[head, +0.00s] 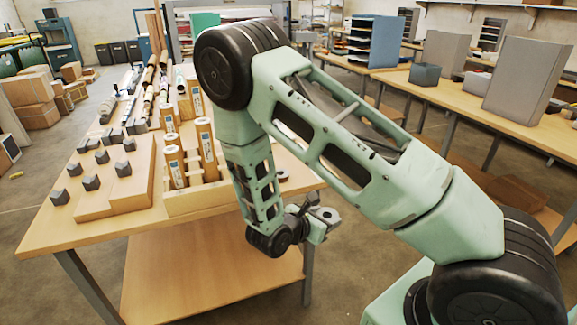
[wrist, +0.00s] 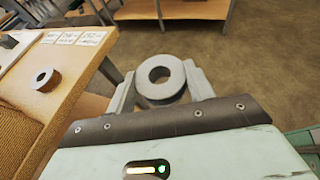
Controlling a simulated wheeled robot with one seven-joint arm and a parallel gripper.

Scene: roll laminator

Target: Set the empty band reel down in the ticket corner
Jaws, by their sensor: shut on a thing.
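A grey ring-shaped band reel (wrist: 142,89) is held between the two fingers of my gripper (wrist: 160,78) in the wrist view. It is beyond the table edge, over the floor. In the head view my gripper (head: 318,215) is shut on the reel, to the right of the table's near right corner. White tickets (wrist: 75,38) lie in a row near the table edge in the wrist view.
The wooden table (head: 130,235) holds a rack of upright rolls (head: 205,145), several small dark blocks (head: 91,182) and long rollers behind. A lower shelf (head: 205,280) is bare. Another bench (head: 410,85) with grey bins stands at the right. Floor between is partly open.

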